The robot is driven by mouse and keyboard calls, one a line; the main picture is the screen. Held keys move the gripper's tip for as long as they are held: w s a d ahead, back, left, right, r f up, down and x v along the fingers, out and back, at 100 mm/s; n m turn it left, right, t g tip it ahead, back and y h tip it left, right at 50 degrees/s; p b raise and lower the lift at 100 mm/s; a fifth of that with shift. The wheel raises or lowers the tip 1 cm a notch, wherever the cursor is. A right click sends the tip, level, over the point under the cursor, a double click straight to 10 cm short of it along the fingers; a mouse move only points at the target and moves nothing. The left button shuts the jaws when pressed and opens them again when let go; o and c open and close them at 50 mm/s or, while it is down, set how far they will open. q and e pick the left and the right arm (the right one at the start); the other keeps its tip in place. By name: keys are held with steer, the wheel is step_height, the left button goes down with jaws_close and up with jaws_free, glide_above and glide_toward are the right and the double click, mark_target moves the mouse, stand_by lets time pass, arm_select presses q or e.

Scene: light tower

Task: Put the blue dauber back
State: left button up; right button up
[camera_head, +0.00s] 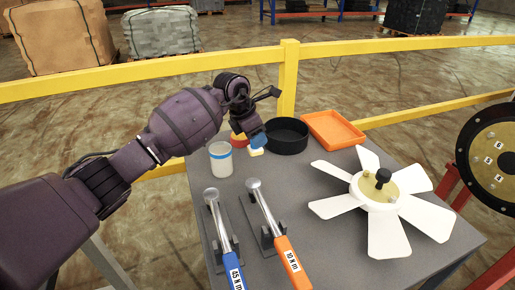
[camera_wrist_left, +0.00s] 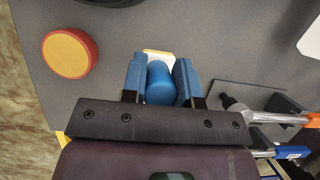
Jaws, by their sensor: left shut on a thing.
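My left gripper (camera_wrist_left: 160,82) is shut on the blue dauber (camera_wrist_left: 160,88), whose rounded blue body sits between the two blue fingers. A pale block with a yellow edge (camera_wrist_left: 158,53) shows just beyond the dauber; I cannot tell whether it is part of it. In the head view the left gripper (camera_head: 258,141) points down over the table's far left part, and its fingers mostly hide the dauber. A whitish cup with a blue band (camera_head: 221,160) stands left of the gripper. My right gripper is not in view.
A red and yellow round piece (camera_wrist_left: 70,54) lies beside the gripper. A black round pan (camera_head: 287,137) and an orange tray (camera_head: 333,130) stand behind. Two torque wrenches (camera_head: 226,240) (camera_head: 280,240) and a white fan (camera_head: 383,190) occupy the grey table (camera_head: 330,265). A yellow rail (camera_head: 150,70) runs behind.

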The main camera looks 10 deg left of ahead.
arm_select(q)
step_height(320, 180, down, 4)
steer(key=shift+r, duration=0.1)
steer(key=shift+f+b, duration=0.25)
steer(key=shift+b, duration=0.05)
steer(key=shift+r, duration=0.15)
steer(key=o, duration=0.5)
steer(key=shift+f, duration=0.2)
steer(key=shift+c, duration=0.2)
steer(key=o, duration=0.5)
steer(key=shift+c, duration=0.2)
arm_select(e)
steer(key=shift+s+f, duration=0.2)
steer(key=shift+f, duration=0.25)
